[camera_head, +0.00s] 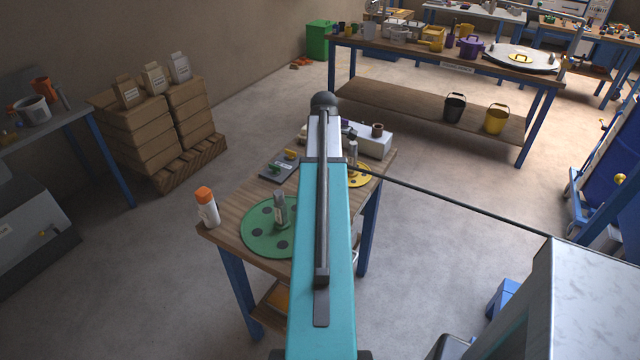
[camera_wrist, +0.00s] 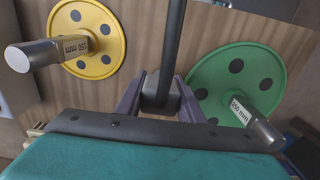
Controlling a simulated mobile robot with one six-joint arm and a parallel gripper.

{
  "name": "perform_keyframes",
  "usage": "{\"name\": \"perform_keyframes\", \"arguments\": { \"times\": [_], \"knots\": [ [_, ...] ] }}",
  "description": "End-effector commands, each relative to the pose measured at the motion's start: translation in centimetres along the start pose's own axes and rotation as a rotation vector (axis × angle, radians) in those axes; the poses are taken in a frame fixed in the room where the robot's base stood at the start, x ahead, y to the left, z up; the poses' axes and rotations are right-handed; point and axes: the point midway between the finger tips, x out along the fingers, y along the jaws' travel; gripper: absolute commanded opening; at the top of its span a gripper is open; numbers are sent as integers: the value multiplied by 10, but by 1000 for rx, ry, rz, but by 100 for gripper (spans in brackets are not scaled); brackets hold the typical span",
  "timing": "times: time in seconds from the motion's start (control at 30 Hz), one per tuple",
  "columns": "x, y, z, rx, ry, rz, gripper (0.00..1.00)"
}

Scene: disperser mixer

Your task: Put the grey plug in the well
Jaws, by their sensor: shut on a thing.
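My gripper (camera_wrist: 160,95) shows in the wrist view with its two purple-grey fingers closed around a dark grey piece (camera_wrist: 158,88), which may be the grey plug. A dark rod (camera_wrist: 176,35) runs up the picture from this piece; I cannot tell whether they are joined. In the head view my teal arm hides the gripper and what it holds. A dark flat plate (camera_head: 278,172) with a green piece (camera_head: 274,168) and a yellow piece (camera_head: 290,154) lies on the wooden table, left of my arm. I cannot make out the well in either view.
The table also bears a green disc (camera_head: 258,240) and a yellow disc (camera_head: 357,180), each with an upright grey hub, and an orange-capped bottle (camera_head: 207,207). A white box (camera_head: 374,146) stands at the far right corner. A thin dark rod (camera_head: 450,204) crosses right of my arm.

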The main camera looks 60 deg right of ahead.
Motion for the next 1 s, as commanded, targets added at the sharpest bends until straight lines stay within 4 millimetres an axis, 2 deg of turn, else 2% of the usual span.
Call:
{"name": "perform_keyframes", "arguments": {
  "times": [0.27, 0.6, 1.0],
  "knots": [
    [-1, 6, -14, -2, 0, -1, 6],
    [31, 4, -12, 0, -1, -1, 6],
    [36, 5, -11, 1, 0, 1, 6]
  ]
}}
